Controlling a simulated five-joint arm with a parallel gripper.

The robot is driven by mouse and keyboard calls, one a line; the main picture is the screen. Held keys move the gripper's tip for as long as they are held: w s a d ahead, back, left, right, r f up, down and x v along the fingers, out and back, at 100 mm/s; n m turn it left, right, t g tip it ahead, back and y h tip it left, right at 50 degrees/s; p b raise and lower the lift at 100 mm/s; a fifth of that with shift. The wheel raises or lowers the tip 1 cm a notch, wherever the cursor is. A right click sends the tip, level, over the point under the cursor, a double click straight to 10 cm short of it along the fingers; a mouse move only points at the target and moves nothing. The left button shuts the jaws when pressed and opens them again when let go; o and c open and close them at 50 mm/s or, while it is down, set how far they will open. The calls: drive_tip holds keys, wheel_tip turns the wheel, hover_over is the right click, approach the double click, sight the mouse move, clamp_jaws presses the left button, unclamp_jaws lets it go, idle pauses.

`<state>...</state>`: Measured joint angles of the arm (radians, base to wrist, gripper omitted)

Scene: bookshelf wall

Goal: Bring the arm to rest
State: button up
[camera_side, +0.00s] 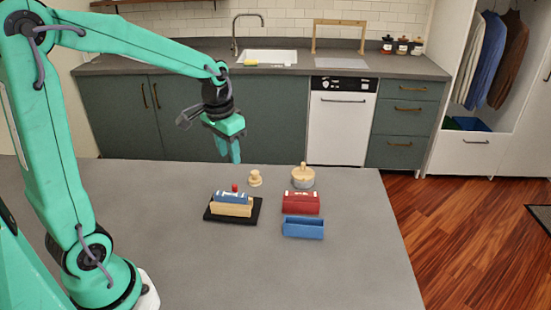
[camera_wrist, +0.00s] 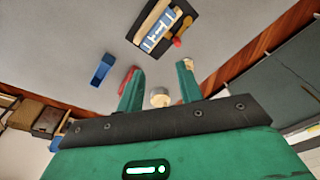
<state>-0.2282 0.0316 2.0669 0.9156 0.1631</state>
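My green arm reaches out from the left in the side view. My gripper (camera_side: 229,152) hangs fingers down, in front of the cabinets in the picture, well above the tabletop and touching nothing visible. The wrist view shows the two green fingers of my gripper (camera_wrist: 160,82) spread apart with nothing held between them. The tabletop objects are all clear of the fingers, though the fingers partly cover a red box (camera_wrist: 127,76) and a small wooden piece (camera_wrist: 188,63) in that view.
On the grey table (camera_side: 330,275) are a black tray (camera_side: 256,212) bearing beige and blue blocks, a wooden piece (camera_side: 255,179), a round lidded pot (camera_side: 303,181), a red box (camera_side: 301,206) and a blue box (camera_side: 303,229). The table front is clear.

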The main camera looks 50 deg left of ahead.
drive_tip(key=s+d+r+t, duration=0.2)
drive_tip(key=s+d+r, duration=0.1)
drive_tip(key=s, duration=0.4)
drive_tip(key=s+d+r+t, duration=0.2)
drive_tip(key=s+d+r, duration=0.1)
drive_tip(key=s+d, duration=0.2)
drive_tip(key=shift+s+d+r+m, duration=0.3)
drive_tip(key=shift+s+m, duration=0.1)
drive_tip(key=shift+s, duration=0.6)
drive_tip(key=shift+w+r, duration=0.1)
drive_tip(key=shift+w, duration=0.05)
